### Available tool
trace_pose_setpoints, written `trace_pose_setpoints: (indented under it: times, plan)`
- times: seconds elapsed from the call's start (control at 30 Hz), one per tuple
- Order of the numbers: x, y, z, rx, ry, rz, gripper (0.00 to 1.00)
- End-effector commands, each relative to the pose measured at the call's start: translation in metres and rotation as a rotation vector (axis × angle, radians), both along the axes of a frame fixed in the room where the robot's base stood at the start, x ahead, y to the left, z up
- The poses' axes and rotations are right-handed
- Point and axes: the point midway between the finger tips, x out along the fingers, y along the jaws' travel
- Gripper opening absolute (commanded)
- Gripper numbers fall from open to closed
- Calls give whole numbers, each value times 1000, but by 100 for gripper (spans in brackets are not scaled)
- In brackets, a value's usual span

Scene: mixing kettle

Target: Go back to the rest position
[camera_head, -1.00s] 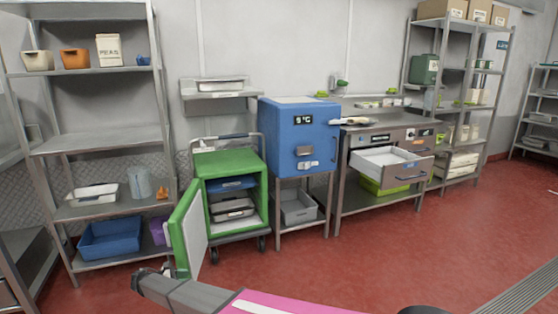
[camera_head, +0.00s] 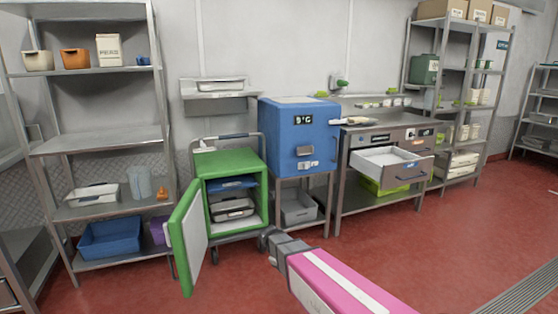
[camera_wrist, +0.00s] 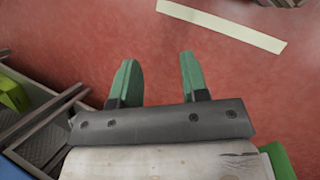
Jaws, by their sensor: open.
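My gripper (camera_wrist: 157,82) shows in the wrist view with its two green fingers apart and nothing between them. Red floor lies beyond the fingertips. In the head view my arm reaches in from the bottom right, and its end is in front of the green cart and the blue cabinet's stand. The fingers themselves are hard to make out in the head view.
The green cart (camera_head: 233,165) has its door (camera_head: 187,235) swung open towards the front left. The blue cabinet (camera_head: 298,136) is shut. A white drawer (camera_head: 392,161) stands pulled out of the steel counter. A shelf rack (camera_head: 100,139) is at left. Red floor is free at right.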

Motion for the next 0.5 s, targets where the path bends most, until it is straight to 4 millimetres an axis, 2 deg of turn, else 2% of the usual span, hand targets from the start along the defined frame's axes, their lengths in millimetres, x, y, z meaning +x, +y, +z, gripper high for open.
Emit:
trace_pose_setpoints:
  times: [0.03,0.2,0.4,0.5]
  plan:
    - [-14,-22,8,37,-21,-64,41]
    - [-41,-72,24,161,-95,-274,41]
    - [-73,-119,45,295,-183,-520,41]
    - [-85,-135,53,344,-218,-619,41]
